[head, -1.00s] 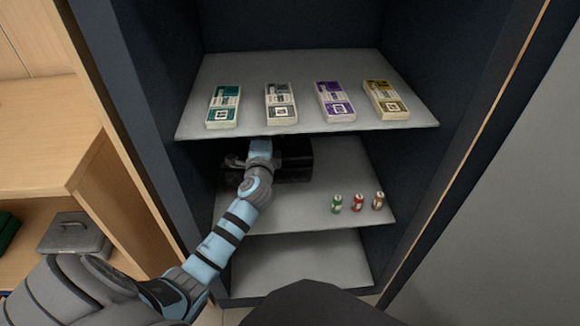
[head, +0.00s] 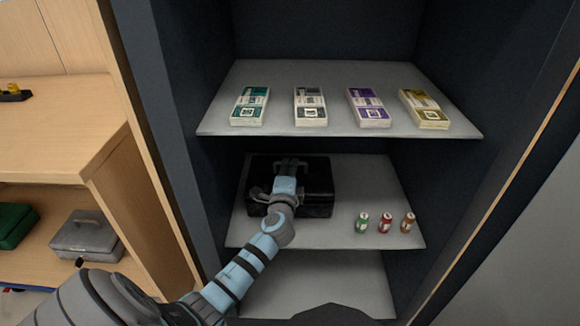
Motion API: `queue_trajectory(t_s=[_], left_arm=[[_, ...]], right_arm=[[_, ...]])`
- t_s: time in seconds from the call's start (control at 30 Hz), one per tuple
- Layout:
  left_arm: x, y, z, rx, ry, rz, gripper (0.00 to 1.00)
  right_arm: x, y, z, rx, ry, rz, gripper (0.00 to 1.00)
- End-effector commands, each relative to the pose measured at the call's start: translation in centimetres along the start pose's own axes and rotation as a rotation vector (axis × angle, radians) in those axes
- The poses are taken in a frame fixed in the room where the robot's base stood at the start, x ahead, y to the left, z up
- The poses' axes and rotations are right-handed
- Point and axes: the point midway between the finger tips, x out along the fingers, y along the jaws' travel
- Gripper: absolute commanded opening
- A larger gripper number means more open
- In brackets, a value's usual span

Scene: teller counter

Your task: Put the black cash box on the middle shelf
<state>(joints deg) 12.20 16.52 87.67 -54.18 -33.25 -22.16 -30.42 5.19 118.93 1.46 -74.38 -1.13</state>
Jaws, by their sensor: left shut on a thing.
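The black cash box (head: 318,182) is on the middle shelf (head: 345,232) of the dark cabinet, at its left side and under the top shelf. My left arm reaches in from the lower left, and my left gripper (head: 290,165) is over the top of the box, shut on it. The arm hides part of the box's front and top, and the fingertips are hard to make out. I cannot tell whether the box rests fully on the shelf. My right gripper is not in view.
Several banknote bundles (head: 310,106) lie in a row on the top shelf (head: 215,125). Three small coin rolls (head: 385,223) stand at the right front of the middle shelf. The bottom shelf (head: 330,285) looks empty. A grey box (head: 86,236) and a green box (head: 14,225) sit under the wooden counter.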

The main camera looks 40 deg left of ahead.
Motion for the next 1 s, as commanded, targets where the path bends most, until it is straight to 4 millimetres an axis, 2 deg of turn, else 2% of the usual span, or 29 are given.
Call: queue_trajectory(t_s=[0.3,0.33,0.43,0.8,0.87,1.0], left_arm=[[0.1,-0.1,-0.1,-0.001,0.003,-0.007,0.00],[0.0,0.3,-0.1,-0.001,0.001,0.002,0.14],[0.0,0.3,-0.1,-0.001,0.001,0.001,0.29],[-0.3,0.2,-0.1,-0.001,0.001,0.001,0.29],[-0.8,0.1,-0.1,-0.001,0.001,0.001,0.29],[-3.2,0.0,-0.1,-0.001,0.001,0.003,0.29]], right_arm=[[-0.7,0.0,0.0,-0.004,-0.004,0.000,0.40],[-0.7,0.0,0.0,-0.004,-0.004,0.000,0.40],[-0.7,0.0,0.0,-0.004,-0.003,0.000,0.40],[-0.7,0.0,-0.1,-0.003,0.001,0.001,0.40],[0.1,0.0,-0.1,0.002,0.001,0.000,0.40],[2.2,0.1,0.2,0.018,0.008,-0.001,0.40]])
